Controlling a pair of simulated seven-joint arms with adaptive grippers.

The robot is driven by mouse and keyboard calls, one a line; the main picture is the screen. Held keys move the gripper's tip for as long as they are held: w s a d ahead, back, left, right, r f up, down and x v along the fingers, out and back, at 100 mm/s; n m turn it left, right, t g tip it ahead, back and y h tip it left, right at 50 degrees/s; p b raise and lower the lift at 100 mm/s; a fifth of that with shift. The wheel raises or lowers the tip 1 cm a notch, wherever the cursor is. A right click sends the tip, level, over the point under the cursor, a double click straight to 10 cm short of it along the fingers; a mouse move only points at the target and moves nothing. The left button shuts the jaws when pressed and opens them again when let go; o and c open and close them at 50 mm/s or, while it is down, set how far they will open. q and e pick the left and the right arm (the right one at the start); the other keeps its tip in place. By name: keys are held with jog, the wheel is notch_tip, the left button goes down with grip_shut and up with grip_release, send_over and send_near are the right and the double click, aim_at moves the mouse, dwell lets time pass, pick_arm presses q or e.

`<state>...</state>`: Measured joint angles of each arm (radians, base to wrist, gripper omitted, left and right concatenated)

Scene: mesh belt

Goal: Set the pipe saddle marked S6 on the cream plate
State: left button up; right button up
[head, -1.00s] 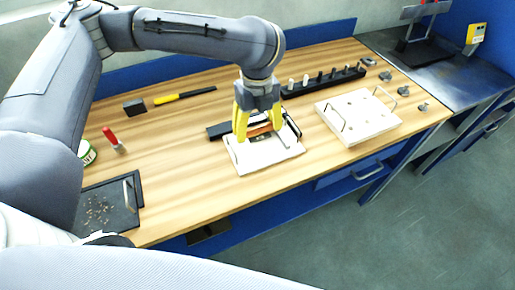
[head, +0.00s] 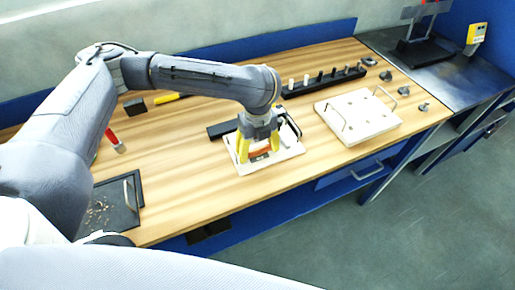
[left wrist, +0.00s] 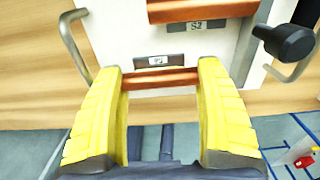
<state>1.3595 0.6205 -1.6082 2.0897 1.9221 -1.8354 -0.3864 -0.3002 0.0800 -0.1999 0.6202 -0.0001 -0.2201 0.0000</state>
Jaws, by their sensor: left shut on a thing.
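A thin cream plate (head: 291,150) with wire handles lies mid-table. It also shows in the left wrist view (left wrist: 122,40). My left gripper (head: 258,157) points down over its front part. In the left wrist view the yellow fingers (left wrist: 163,88) are shut on a copper-coloured pipe saddle (left wrist: 160,80), which lies crosswise between them. A small grey tag (left wrist: 165,62) is beside this saddle; I cannot read it surely. A second copper-coloured saddle (left wrist: 200,10) with a tag reading S2 (left wrist: 197,25) is farther up. I cannot tell whether the held saddle touches the plate. My right gripper is out of view.
A black-knobbed part (left wrist: 285,42) is close right of the fingers in the wrist view. A thicker pale board (head: 365,118) with handles stands to the right. A black rack of pegs (head: 325,82) is behind. A dark tray (head: 113,207) is at front left.

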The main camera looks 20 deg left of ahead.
aim_at(258, 149)
pick_arm(q)
jog(key=shift+f, duration=0.1)
jog(key=o, duration=1)
notch_tip(258, 149, up, 12)
dwell(0.4)
